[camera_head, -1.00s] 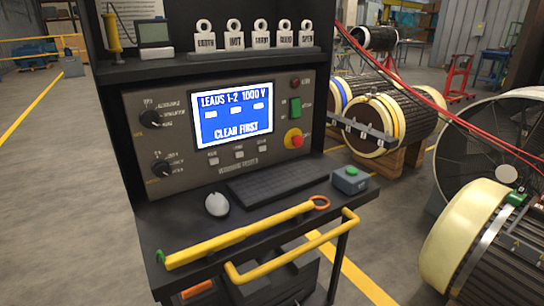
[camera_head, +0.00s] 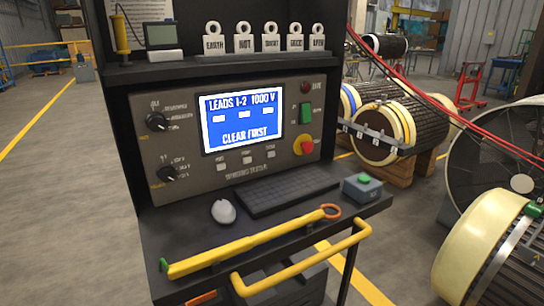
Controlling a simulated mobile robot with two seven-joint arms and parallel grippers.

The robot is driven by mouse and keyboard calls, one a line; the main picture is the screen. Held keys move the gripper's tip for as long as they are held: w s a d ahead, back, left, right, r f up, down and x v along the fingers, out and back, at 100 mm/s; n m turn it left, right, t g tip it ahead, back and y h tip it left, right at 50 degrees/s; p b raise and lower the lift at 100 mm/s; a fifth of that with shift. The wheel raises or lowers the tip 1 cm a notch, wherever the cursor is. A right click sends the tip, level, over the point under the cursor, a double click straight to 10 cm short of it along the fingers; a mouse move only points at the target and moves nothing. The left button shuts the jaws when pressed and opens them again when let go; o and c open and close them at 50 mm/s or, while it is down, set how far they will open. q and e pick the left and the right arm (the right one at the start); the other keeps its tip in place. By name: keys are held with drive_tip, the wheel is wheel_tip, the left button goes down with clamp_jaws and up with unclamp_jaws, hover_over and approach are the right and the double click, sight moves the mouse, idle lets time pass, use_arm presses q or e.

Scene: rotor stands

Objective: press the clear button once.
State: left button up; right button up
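The tester panel (camera_head: 180,112) stands upright in a black console. Its blue screen (camera_head: 242,117) reads "LEADS 1-2 1000 V" and "CLEAR FIRST". Three small pale buttons sit below the screen: a left one (camera_head: 222,167), a middle one (camera_head: 247,160) and a right one (camera_head: 271,154). Their labels are too small to read, so I cannot tell which is the clear button. A green button (camera_head: 364,179) tops a grey box (camera_head: 361,189) on the shelf's right end. Neither gripper is in view.
A keyboard (camera_head: 287,190), a mouse (camera_head: 223,212) and a yellow rod (camera_head: 245,241) with an orange ring lie on the shelf. A yellow rail (camera_head: 300,264) runs along its front. A red-and-yellow knob (camera_head: 303,146) is on the panel. Red cables hang at right.

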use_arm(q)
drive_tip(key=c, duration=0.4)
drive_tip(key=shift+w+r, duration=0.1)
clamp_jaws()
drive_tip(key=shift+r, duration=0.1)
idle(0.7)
